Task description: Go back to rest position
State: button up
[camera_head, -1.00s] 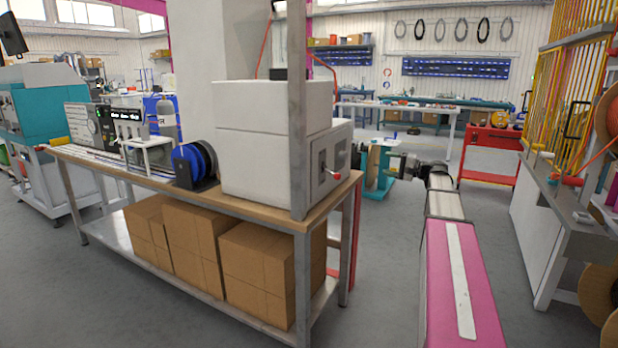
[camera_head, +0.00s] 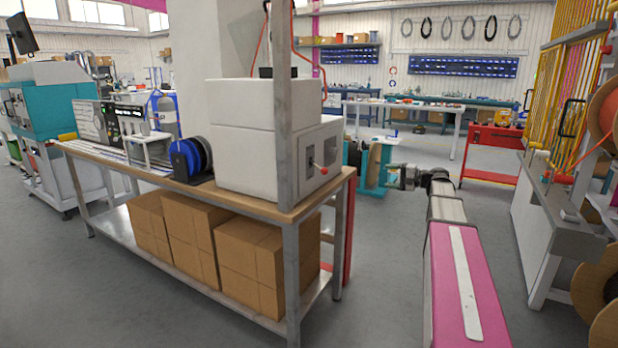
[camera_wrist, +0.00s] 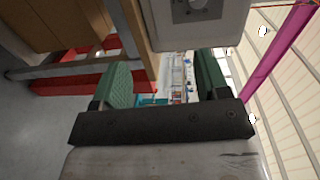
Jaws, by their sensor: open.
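My arm reaches forward on the right of the head view. My gripper (camera_head: 396,177) is at its far end, just past the right end of the workbench. In the wrist view my gripper (camera_wrist: 165,85) shows two green finger pads set wide apart, with nothing between them. It is open and empty. The fingertips are small and hard to make out in the head view.
A workbench (camera_head: 225,225) with a white machine (camera_head: 255,155), a blue reel (camera_head: 190,157) and cardboard boxes below (camera_head: 250,265) stands left of my arm. A teal reel stand (camera_head: 375,170) is behind my gripper. A rack (camera_head: 550,200) stands right. Grey floor lies between.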

jog(key=s+a+f+g+h, duration=0.1)
jog(key=s+a+f+h, duration=0.1)
jog(key=s+a+f, duration=0.3)
jog(key=s+a+f+g+h, duration=0.1)
jog(key=a+f+g, duration=0.15)
jog(key=f, duration=0.55)
jog(key=s+a+f+n+g+h, duration=0.2)
jog(key=s+f+h, duration=0.4)
jog(key=s+f, duration=0.4)
jog(key=s+a+f+n+g+h, duration=0.2)
jog(key=s+f+h, duration=0.3)
jog(key=s+f, duration=0.6)
jog(key=s+a+n, duration=0.1)
jog(key=s, duration=0.1)
jog(key=shift+s+f+n+h, duration=0.15)
jog(key=shift+s+n+h, duration=0.15)
jog(key=shift+n+h, duration=0.1)
